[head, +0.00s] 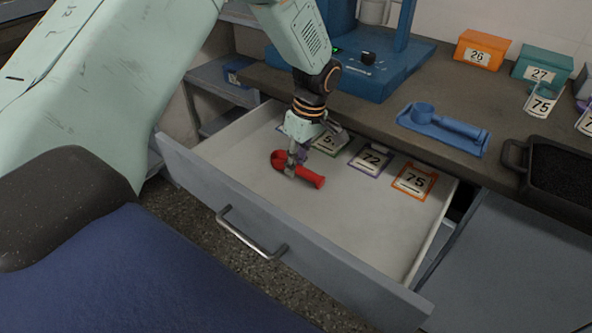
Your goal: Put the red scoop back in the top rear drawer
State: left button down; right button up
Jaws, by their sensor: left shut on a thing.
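The red scoop (310,179) is inside the open drawer (345,211), in its left half. My left gripper (290,172) reaches down into the drawer and is shut on the scoop. The scoop's round end is to the left and its handle points to the lower right. I cannot tell whether the scoop touches the drawer floor. Labelled cards lie along the back of the drawer, among them an orange one (414,180) and a purple one (371,159). The gripper partly hides the cards at the left. My right gripper is out of view.
A blue scoop on a blue tray (443,130) lies on the counter (470,88) behind the drawer. The blue machine base (375,73) stands at the back. A black tray of dark grains (563,178) is at the right. The drawer's right half is mostly clear.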

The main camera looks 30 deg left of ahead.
pick_arm(q)
jog(key=shift+w+a+f, duration=0.1)
jog(key=shift+f, duration=0.8)
jog(key=shift+w+f, duration=0.15)
jog(key=shift+s+r, duration=0.2)
jog(key=shift+f, duration=0.15)
jog(key=c, duration=1.5)
grip_release()
jog(key=shift+w+f, duration=0.1)
jog(key=shift+f, duration=0.05)
jog(key=o, duration=0.3)
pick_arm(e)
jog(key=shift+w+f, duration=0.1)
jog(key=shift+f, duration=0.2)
